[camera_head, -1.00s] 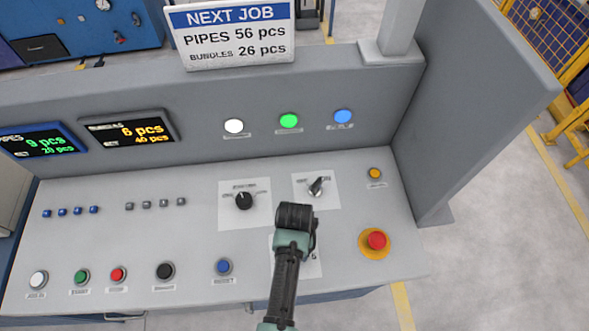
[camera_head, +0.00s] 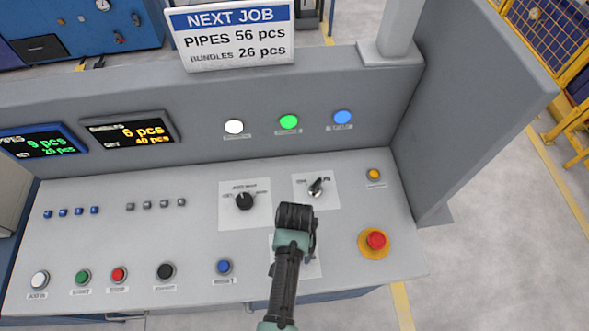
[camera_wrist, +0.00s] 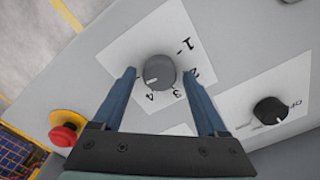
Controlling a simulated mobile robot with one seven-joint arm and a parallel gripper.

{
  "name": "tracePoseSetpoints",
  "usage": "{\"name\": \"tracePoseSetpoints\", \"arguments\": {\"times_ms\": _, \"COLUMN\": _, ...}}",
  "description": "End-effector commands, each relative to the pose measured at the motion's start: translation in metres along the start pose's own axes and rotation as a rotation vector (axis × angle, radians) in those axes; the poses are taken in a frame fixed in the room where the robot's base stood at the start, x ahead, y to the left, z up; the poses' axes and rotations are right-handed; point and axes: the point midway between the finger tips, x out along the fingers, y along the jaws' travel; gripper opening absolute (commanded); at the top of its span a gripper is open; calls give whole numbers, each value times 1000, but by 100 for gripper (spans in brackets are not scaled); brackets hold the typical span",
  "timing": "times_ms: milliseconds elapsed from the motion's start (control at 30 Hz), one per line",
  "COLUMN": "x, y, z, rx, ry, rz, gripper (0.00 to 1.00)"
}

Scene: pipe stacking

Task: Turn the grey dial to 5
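The grey dial (camera_wrist: 159,70) is a round knob on a white plate in the wrist view. Its pale pointer mark faces lower left, close to the printed 4. The 1, 3 and 4 are readable; the 2 is partly covered by a finger and no 5 is visible. My gripper (camera_wrist: 160,73) is open, with one blue finger on each side of the dial. I cannot tell whether the fingers touch it. In the head view my gripper (camera_head: 295,217) hides the dial, and only part of its white plate (camera_head: 310,262) shows.
A red emergency button (camera_head: 376,240) stands to the right. A blue button (camera_head: 223,267) is to the left. The upright panel (camera_head: 200,100) rises at the back.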

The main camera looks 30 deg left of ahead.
Motion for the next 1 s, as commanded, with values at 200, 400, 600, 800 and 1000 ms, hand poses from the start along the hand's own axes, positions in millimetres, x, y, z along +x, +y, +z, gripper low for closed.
{"name": "tracePoseSetpoints", "arguments": {"times_ms": 200, "x": 1, "y": 0, "z": 1, "rx": -2, "ry": -3, "rz": 1, "gripper": 82}}
{"name": "tracePoseSetpoints", "arguments": {"times_ms": 400, "x": -4, "y": 0, "z": 1, "rx": -2, "ry": -2, "rz": 1, "gripper": 82}}
{"name": "tracePoseSetpoints", "arguments": {"times_ms": 600, "x": -29, "y": 0, "z": 0, "rx": -2, "ry": 1, "rz": 0, "gripper": 82}}
{"name": "tracePoseSetpoints", "arguments": {"times_ms": 800, "x": -70, "y": 0, "z": 0, "rx": -2, "ry": 3, "rz": -1, "gripper": 82}}
{"name": "tracePoseSetpoints", "arguments": {"times_ms": 1000, "x": -107, "y": 0, "z": 0, "rx": -1, "ry": 2, "rz": -1, "gripper": 82}}
